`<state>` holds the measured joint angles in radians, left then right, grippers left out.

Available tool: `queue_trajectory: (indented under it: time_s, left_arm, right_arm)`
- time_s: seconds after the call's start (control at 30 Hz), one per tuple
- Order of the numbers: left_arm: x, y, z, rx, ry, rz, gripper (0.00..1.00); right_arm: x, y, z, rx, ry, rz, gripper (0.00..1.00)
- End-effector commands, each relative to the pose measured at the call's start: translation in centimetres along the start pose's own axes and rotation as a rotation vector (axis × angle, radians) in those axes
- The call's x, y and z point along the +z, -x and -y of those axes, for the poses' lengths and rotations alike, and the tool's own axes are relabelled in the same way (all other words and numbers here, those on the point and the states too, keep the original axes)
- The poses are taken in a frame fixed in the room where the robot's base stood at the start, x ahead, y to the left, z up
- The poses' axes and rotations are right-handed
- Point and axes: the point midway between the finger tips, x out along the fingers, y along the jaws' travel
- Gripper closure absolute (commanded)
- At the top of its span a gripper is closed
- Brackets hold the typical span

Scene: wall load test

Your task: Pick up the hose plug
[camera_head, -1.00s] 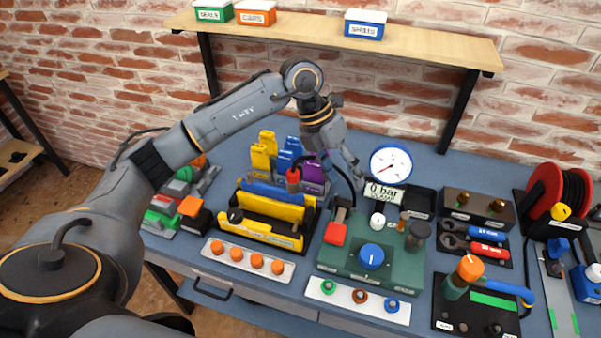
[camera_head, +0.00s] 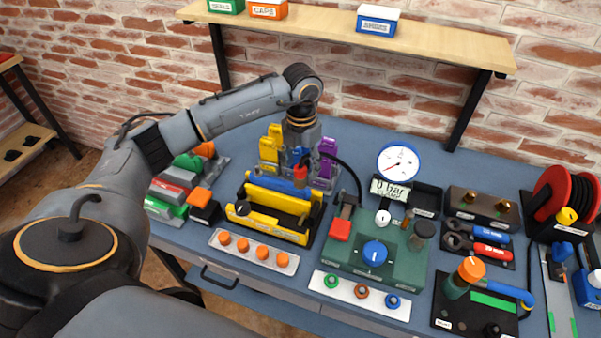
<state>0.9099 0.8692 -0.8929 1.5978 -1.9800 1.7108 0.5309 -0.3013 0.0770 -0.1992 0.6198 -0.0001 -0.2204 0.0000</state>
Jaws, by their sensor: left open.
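The hose plug (camera_head: 300,177), a small red and dark piece at the end of a thin black hose, stands upright behind the yellow and blue fixture. My left gripper (camera_head: 302,157) is open and points down just above the plug. Its fingers hide the plug's top, and I cannot tell whether they touch it. The hose (camera_head: 352,172) curves from the plug over to the green pump block (camera_head: 395,262). My right gripper is out of view.
The yellow fixture (camera_head: 270,222) stands in front of the plug. A white gauge (camera_head: 398,162) and the pump block are to the right. A wooden shelf (camera_head: 430,40) runs along the wall above.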

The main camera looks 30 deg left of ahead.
Motion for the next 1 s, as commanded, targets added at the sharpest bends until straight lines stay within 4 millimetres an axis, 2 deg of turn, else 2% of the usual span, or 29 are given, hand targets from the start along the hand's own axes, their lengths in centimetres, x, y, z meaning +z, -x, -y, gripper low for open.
queue_trajectory:
  time_s: [0.13,0.3,0.57,0.67,0.87,1.0]
  left_arm:
    - [0.1,-1.9,-0.4,0.000,0.002,-0.008,0.41]
    - [0.2,-4.1,-0.3,-0.001,0.000,-0.004,0.41]
    - [0.3,-4.7,-0.4,-0.001,0.000,-0.001,0.41]
    - [0.3,-4.6,-0.4,-0.001,0.000,-0.001,0.58]
    - [0.3,-4.6,-0.4,-0.001,0.000,-0.001,0.98]
    - [0.3,-4.5,-0.4,-0.001,0.000,0.000,1.00]
  right_arm:
    - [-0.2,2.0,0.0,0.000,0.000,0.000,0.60]
    - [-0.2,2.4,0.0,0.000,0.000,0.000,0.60]
    - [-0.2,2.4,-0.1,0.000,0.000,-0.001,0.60]
    - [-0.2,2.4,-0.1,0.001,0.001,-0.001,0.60]
    - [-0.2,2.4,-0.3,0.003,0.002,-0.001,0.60]
    - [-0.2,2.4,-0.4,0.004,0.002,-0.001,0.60]
